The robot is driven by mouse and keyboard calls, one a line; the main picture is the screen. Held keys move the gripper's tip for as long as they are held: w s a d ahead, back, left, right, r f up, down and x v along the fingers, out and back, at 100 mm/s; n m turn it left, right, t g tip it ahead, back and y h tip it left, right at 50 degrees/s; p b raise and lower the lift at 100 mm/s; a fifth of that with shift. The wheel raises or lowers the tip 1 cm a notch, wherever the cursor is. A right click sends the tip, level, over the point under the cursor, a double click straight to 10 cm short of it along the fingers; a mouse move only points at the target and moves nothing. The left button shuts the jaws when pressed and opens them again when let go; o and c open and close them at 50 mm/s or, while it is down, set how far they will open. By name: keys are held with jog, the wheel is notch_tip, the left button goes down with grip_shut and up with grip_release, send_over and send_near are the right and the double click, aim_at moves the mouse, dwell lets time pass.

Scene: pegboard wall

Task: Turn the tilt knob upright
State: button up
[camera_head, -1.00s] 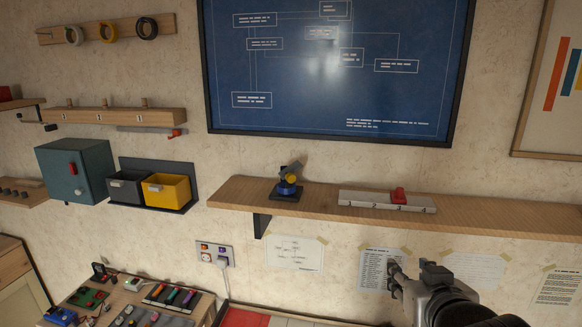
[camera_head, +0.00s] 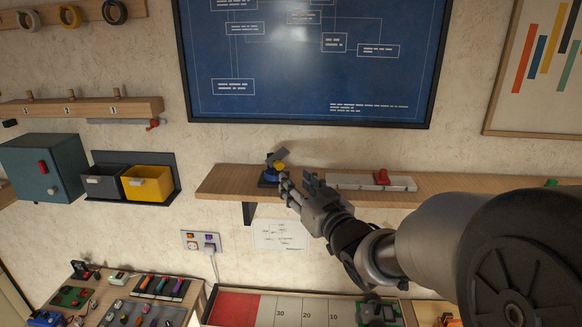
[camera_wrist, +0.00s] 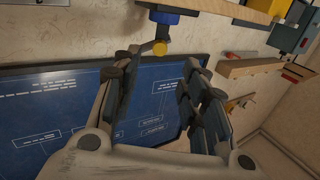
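The tilt knob (camera_head: 277,156) is a grey and yellow piece on a blue base at the left part of the wall shelf. It leans up to the right in the head view. In the wrist view, which looks upside down, its yellow part (camera_wrist: 160,47) and blue base (camera_wrist: 164,17) show at the top centre. My gripper (camera_head: 295,183) is just right of and below the knob in the head view and covers part of the base. In the wrist view my gripper (camera_wrist: 160,70) is open, its fingers apart. The knob appears beyond the gap, and I see no contact.
The wooden shelf (camera_head: 228,180) also bears a grey strip with a red slider (camera_head: 382,177) to the right. The blueprint board (camera_head: 300,85) hangs above. A yellow bin (camera_head: 147,187) and a teal cabinet (camera_head: 43,168) are to the left. Wall between shelf and board is clear.

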aim_at(281, 167)
jog(key=x, duration=0.9)
jog(key=shift+s, duration=0.1)
jog(key=shift+c, duration=0.5)
grip_shut()
